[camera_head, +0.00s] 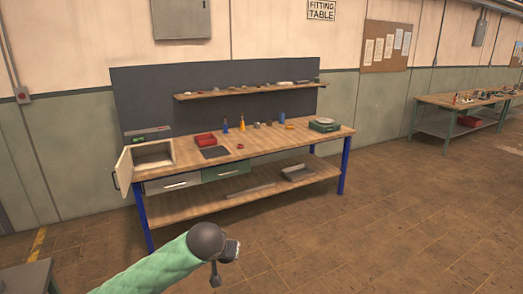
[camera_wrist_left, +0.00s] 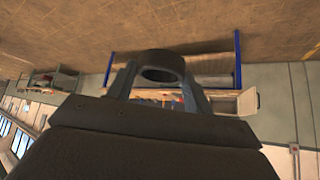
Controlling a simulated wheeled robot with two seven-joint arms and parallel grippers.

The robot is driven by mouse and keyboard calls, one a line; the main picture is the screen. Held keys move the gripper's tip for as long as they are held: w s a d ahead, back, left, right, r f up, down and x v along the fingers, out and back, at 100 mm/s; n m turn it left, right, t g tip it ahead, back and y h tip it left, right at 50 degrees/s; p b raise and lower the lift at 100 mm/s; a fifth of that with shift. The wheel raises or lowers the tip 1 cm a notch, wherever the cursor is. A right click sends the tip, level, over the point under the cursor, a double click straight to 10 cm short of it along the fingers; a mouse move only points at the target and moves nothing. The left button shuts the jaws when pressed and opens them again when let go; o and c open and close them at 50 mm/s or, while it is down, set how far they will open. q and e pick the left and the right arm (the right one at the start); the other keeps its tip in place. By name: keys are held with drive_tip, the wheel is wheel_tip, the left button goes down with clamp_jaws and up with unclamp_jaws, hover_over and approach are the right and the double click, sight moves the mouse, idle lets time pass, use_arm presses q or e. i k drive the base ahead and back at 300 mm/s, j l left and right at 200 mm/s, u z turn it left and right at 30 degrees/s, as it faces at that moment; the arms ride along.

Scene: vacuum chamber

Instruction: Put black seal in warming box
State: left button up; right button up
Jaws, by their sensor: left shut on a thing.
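The black seal (camera_wrist_left: 163,60), a thick dark ring, is held between the fingers of my left gripper (camera_wrist_left: 160,78) in the left wrist view. In the head view my left gripper (camera_head: 231,250) is in the air in front of the workbench, well apart from it; the seal cannot be made out clearly there. The warming box (camera_head: 153,164) stands at the left end of the bench top with its door (camera_head: 124,171) swung open to the left. Its inside looks empty. The box also shows upside down in the left wrist view (camera_wrist_left: 248,101). My right gripper is not in view.
Drawers (camera_head: 172,183) sit below the box. The floor before the bench is clear. A grey surface (camera_head: 28,279) is at lower left.

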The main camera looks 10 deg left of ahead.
sight(153, 163)
drive_tip(key=i+j+u, duration=0.1)
drive_tip(key=i, duration=0.45)
drive_tip(key=i+j+u, duration=0.1)
drive_tip(key=i+j, duration=0.15)
drive_tip(key=i, duration=0.3)
drive_tip(key=i+j+u, duration=0.15)
drive_tip(key=i, duration=0.4)
drive_tip(key=i+u, duration=0.1)
drive_tip(key=i, duration=0.45)
drive_tip(key=i+l+u, duration=0.1)
drive_tip(key=i, duration=0.4)
drive_tip(key=i+l+u, duration=0.1)
drive_tip(key=i, duration=0.45)
drive_tip(key=i+l+u, duration=0.1)
drive_tip(key=i+l, duration=0.15)
drive_tip(key=i, duration=0.3)
